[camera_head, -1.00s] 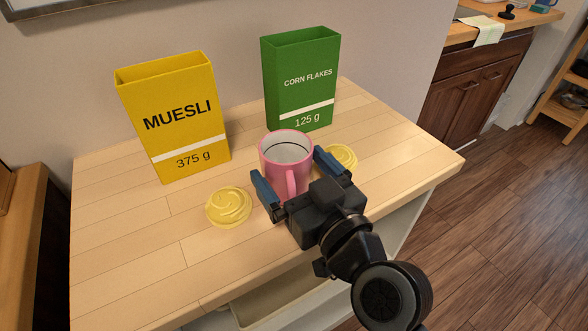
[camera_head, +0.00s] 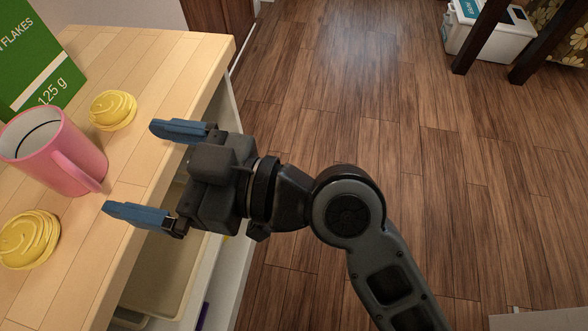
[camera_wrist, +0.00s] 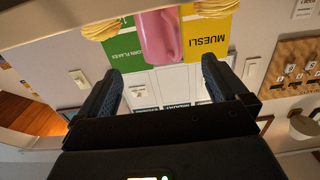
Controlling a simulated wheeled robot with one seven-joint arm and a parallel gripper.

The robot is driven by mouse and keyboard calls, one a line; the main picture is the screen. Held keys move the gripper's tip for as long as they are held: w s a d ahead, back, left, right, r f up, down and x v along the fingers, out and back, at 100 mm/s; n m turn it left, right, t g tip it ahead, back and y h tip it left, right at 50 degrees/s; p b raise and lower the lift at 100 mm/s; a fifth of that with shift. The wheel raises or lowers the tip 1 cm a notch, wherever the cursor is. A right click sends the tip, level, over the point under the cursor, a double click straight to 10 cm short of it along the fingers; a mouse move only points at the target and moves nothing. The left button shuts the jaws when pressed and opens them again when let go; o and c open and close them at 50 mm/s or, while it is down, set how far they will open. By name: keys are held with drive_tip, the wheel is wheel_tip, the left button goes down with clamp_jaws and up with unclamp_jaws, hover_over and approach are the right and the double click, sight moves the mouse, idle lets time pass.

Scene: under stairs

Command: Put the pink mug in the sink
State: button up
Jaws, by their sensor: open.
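The pink mug (camera_head: 58,150) stands upright on the wooden tabletop (camera_head: 150,75) at the left of the head view, its handle turned toward my gripper. My gripper (camera_head: 158,172) is open and empty, its blue fingers pointing at the mug across the table's edge. The fingertips are apart from the mug, with a gap to the handle. In the wrist view the mug (camera_wrist: 160,38) shows at the top, beyond and between the open fingers. No sink is in view.
Two yellow swirled pieces (camera_head: 113,110) (camera_head: 28,240) lie on either side of the mug. The green corn flakes box (camera_head: 35,60) stands behind, and the yellow muesli box (camera_wrist: 207,38) shows in the wrist view. Open wooden floor (camera_head: 440,200) lies to the right; a white bin (camera_head: 487,35) stands far back.

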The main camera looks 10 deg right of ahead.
drive_tip(key=s+d+f+m+t+h, duration=0.3)
drive_tip(key=d+f+m+h, duration=0.25)
drive_tip(key=d, duration=0.45)
drive_tip(key=s+d+f+m+t+h, duration=0.3)
drive_tip(key=d+f+m+h, duration=0.1)
drive_tip(key=d+f, duration=0.4)
drive_tip(key=s+d+r+m+t+h, duration=0.1)
drive_tip(key=s+d+r+m+h, duration=0.1)
drive_tip(key=s+d, duration=0.5)
drive_tip(key=s+d+r+m+h, duration=0.2)
drive_tip(key=s+d+h, duration=0.3)
drive_tip(key=s, duration=0.5)
drive_tip(key=shift+s+d+r+t, duration=0.4)
drive_tip(key=shift+d+r, duration=0.15)
drive_tip(key=shift+d, duration=0.5)
